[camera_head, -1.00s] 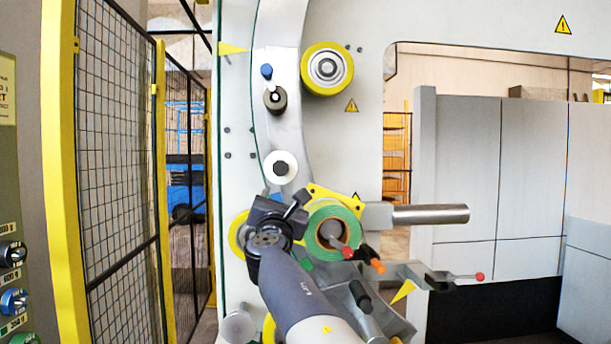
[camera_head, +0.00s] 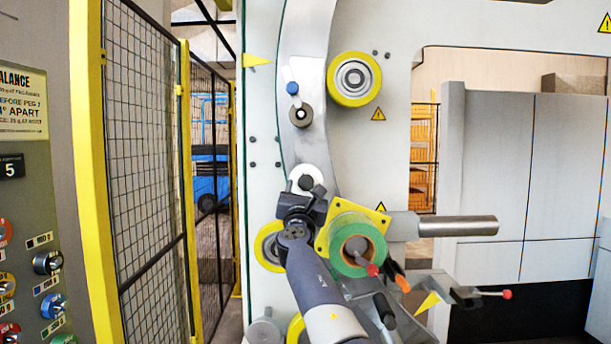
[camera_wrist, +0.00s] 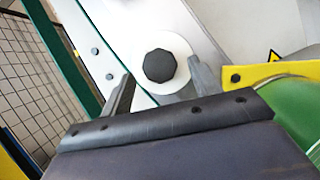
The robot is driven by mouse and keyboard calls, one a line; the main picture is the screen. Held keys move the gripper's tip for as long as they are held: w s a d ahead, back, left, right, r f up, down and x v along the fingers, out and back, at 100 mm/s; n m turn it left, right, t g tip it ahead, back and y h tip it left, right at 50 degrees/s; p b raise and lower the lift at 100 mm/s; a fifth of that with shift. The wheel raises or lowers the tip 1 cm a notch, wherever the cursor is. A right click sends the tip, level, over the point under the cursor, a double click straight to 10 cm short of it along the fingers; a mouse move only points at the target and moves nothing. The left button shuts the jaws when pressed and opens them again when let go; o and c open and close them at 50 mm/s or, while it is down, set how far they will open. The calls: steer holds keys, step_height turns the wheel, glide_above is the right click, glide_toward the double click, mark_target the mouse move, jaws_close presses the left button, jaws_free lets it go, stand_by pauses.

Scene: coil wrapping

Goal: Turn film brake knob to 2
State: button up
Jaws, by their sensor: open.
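A black faceted knob (camera_wrist: 159,65) sits at the centre of a round white disc (camera_wrist: 178,84) on the machine's pale face. No number or mark on the dial can be read. In the head view the knob (camera_head: 306,184) and white disc (camera_head: 303,170) are just above my gripper (camera_head: 303,193). In the wrist view my gripper (camera_wrist: 160,88) is open and empty. Its two fingers point towards the disc, one on each side and below the knob, which appears a little beyond the fingertips. Contact does not show.
A green roll (camera_head: 358,246) on a yellow plate (camera_head: 322,238) is close to the right of my gripper. A mesh fence (camera_head: 145,150) and control panel (camera_head: 40,230) are at left.

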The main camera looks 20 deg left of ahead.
mark_target(306, 182)
steer(key=shift+p+x, duration=0.95)
steer(key=shift+x, duration=0.15)
steer(key=shift+c, duration=0.5)
steer(key=c, duration=0.9)
